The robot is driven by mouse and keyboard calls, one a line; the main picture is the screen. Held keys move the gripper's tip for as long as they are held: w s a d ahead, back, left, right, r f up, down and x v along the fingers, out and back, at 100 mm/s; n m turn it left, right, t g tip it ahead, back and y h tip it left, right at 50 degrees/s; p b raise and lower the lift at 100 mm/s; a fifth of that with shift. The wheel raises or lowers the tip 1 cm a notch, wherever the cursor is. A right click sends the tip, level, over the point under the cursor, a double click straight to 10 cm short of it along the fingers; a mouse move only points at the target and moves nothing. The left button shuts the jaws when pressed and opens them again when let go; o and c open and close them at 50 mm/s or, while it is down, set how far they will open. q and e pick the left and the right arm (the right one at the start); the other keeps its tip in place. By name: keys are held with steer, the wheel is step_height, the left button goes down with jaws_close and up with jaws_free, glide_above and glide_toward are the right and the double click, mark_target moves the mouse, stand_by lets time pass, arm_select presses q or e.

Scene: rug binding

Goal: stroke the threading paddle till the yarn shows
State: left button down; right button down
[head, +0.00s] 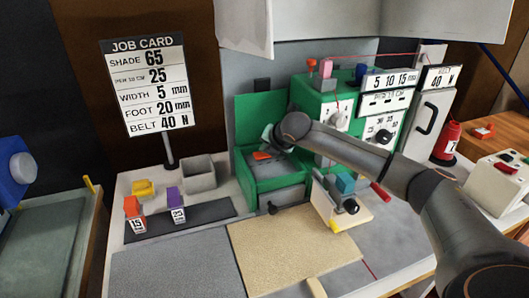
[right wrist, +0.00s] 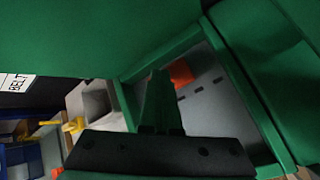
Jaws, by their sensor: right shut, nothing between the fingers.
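The green machine (head: 246,112) stands at the back of the work surface with an open bay. A small orange-red piece (head: 262,156), perhaps the threading paddle, lies in that bay; it also shows in the right wrist view (right wrist: 181,72). My right gripper (head: 267,134) reaches into the bay just above it, mostly hidden by its own wrist in the head view. In the right wrist view its fingers (right wrist: 160,90) are together and empty, beside the orange-red piece; contact cannot be told. A thin red strand (head: 400,54) runs along the machine's top. My left gripper is not in view.
A job card (head: 147,84) stands at the left. A grey bin (head: 199,173) and small coloured blocks (head: 134,206) stand left of the machine. A beige rug (head: 290,245) lies in front. A red bottle (head: 447,143) and a control box (head: 497,182) are at the right.

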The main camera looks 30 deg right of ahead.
mark_target(266, 156)
steer(key=shift+f, duration=0.15)
steer(key=shift+r+p, duration=0.45)
steer(key=shift+r, duration=0.75)
step_height(266, 156, up, 5)
steer(key=shift+p, duration=1.1)
steer(key=shift+f, duration=0.1)
